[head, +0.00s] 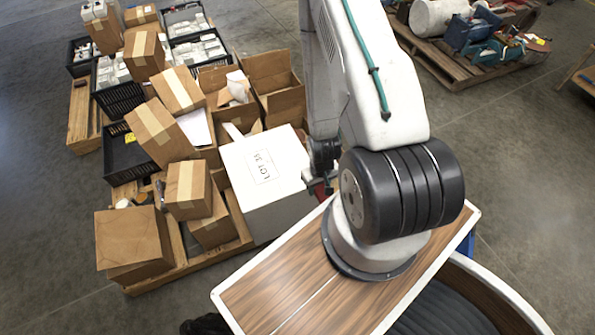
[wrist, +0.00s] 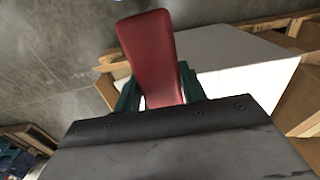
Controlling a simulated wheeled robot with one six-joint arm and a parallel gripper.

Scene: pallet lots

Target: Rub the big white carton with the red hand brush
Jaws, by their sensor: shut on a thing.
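The big white carton (head: 265,178), with "LOT 35" printed on its top, stands at the near right side of the loaded pallet in the head view. In the wrist view its pale faces (wrist: 225,55) show behind and to the right of my gripper. My gripper (wrist: 160,92) is shut on the red hand brush (wrist: 150,50), which sticks out between the green fingers. In the head view a small bit of red shows by the carton's right side, mostly hidden by my arm. The brush's bristles are out of view, and I cannot tell whether it touches the carton.
Brown cartons (head: 134,240) and black crates (head: 122,150) crowd the pallet (head: 188,262) around the white carton. Another pallet (head: 455,65) with mixed goods stands at the back right. The grey floor (head: 510,150) on the right is clear.

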